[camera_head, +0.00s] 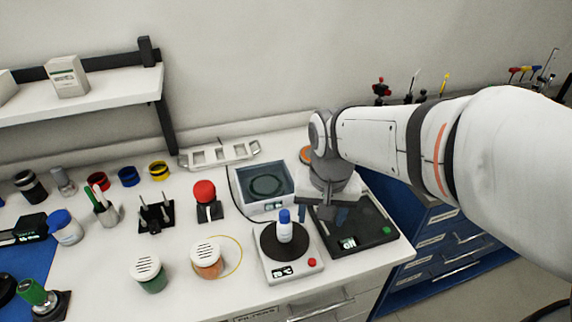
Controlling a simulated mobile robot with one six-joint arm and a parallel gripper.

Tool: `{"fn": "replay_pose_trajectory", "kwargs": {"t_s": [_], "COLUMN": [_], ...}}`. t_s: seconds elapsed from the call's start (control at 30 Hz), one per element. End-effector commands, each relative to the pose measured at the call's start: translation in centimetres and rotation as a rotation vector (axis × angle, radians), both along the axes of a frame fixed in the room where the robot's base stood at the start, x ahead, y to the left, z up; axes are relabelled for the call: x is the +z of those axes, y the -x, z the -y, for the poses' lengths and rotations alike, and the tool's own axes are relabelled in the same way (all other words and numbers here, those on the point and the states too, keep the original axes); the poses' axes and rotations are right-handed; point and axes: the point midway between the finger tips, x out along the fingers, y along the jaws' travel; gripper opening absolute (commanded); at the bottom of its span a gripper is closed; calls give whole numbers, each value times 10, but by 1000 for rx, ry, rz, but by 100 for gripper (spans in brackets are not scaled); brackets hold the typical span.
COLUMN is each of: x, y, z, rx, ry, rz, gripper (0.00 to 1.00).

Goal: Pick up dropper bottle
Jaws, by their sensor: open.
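The dropper bottle (285,228) is small and white with a blue cap. It stands upright on the dark round plate of a white scale (262,264) near the front edge of the bench. My gripper (335,214) points down to the right of the bottle, above a dark flat device (372,232). It is apart from the bottle and its jaws are open. The fingers are small and dark against the device, so their detail is hard to make out.
A clear-lidded box (262,187) stands behind the bottle. Two jars with perforated white lids, one green (149,274) and one orange (207,260), stand left of the scale. A red-topped item (205,194) is behind them. A shelf (90,96) hangs at upper left.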

Motion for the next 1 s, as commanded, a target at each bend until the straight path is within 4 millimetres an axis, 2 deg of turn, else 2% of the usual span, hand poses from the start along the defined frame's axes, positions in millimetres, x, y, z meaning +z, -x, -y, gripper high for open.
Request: {"fn": "replay_pose_trajectory", "kwargs": {"t_s": [0.03,0.1,0.2,0.33,0.67,0.9,1.0], "x": [5,5,3,-1,-34,-69,-78], "y": [-14,-29,-46,-57,-58,-53,-54], "z": [-14,-31,-51,-68,-73,-73,-73], "rx": [-16,-47,-84,-115,-126,-125,-125], "ry": [0,-1,2,7,10,11,9], "rz": [-28,-55,-88,-110,-120,-120,-118], "gripper": [58,58,58,58,58,58,58]}}
